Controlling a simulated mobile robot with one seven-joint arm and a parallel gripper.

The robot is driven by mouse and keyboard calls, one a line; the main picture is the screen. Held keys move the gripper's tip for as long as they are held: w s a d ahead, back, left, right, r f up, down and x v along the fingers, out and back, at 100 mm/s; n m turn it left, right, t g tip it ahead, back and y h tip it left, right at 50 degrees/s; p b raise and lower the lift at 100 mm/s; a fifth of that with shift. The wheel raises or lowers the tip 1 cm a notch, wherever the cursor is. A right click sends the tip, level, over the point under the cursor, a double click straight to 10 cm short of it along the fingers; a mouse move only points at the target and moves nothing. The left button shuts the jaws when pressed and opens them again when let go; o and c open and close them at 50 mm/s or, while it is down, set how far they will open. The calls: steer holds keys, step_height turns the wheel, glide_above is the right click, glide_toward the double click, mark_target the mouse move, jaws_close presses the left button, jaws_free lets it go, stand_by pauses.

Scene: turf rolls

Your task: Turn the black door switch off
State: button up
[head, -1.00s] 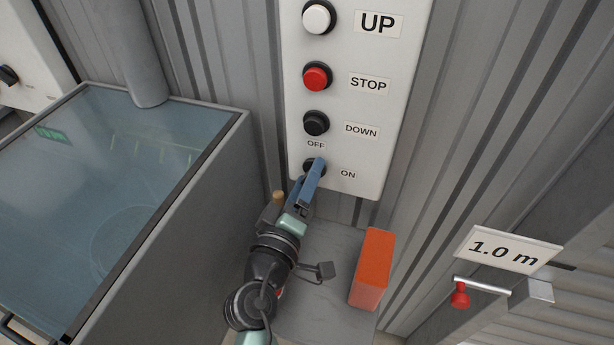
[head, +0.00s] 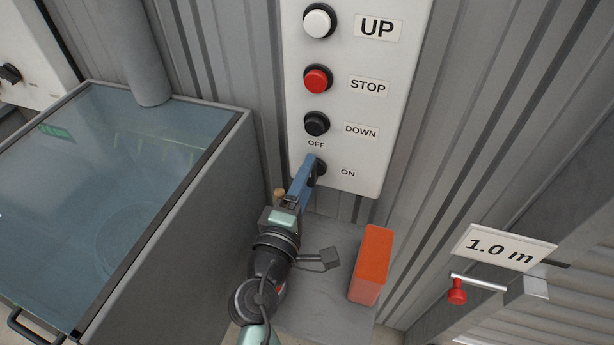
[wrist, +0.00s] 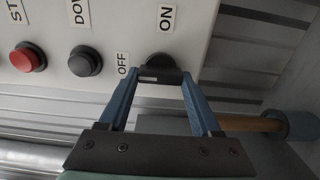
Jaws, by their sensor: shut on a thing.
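The black door switch (head: 320,172) is the lowest control on the white panel (head: 347,100). The OFF label (head: 316,144) is above it and the ON label (head: 348,173) is to its right. My gripper (head: 311,163) is at the switch, its blue fingers covering the left part of it in the head view. In the wrist view my gripper (wrist: 160,82) has one finger at each end of the black switch bar (wrist: 172,77), shut on it. A pale mark shows on the bar's left half, the side of the OFF label (wrist: 122,63).
Black DOWN (head: 317,123), red STOP (head: 317,79) and white UP (head: 319,20) buttons are above the switch. An orange block (head: 371,265) stands on a grey ledge below right. A glass-topped tank (head: 120,190) is at left. A red-knobbed lever (head: 457,291) is at right.

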steer(key=o, duration=1.4)
steer(key=shift+s, duration=0.1)
steer(key=shift+b+v, duration=1.5)
steer(key=shift+v, duration=4.9)
